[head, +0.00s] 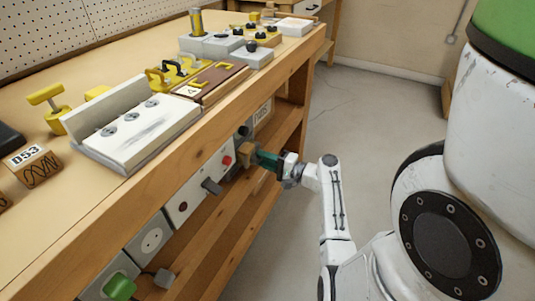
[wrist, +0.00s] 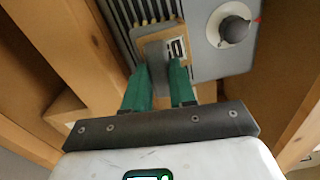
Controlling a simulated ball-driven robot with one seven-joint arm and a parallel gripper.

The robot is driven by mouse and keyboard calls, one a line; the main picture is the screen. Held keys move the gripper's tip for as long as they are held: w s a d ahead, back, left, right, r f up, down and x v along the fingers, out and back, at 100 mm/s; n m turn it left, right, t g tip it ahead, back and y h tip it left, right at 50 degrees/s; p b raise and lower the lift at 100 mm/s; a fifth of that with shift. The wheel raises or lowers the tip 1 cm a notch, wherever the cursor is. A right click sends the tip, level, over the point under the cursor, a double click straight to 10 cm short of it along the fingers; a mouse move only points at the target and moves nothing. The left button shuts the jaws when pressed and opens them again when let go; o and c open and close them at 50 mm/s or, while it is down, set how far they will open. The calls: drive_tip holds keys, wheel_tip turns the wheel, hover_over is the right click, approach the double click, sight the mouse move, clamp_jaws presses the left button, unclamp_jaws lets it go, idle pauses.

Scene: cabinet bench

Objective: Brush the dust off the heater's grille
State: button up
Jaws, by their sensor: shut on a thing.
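In the wrist view, the heater (wrist: 208,62) is a grey panel with a dark slatted grille (wrist: 128,14) and a round knob beside it. My gripper (wrist: 161,68) has green fingers shut on a brush (wrist: 154,50), with a grey handle part and a tan block. The brush lies over the lower end of the grille; its bristles are hidden, so contact and any dust cannot be told. In the head view, my gripper (head: 257,158) reaches in from the right under the bench top, with the brown brush (head: 245,153) at its tips, hiding much of the heater.
The wooden bench top (head: 60,230) overhangs the work area, and a lower shelf (head: 215,225) runs beneath. A white panel with a red button (head: 227,160) and a protruding dark handle (head: 212,187) sits left of my gripper. Open floor (head: 355,110) lies to the right.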

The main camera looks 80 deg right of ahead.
drive_tip(key=w+a+p, duration=0.2)
drive_tip(key=a+p, duration=0.1)
drive_tip(key=a, duration=0.4)
drive_tip(key=shift+a, duration=0.25)
idle(0.5)
drive_tip(key=shift+s, duration=0.15)
drive_tip(key=shift+v, duration=3)
drive_tip(key=shift+s, duration=0.1)
drive_tip(key=shift+v, duration=1.4)
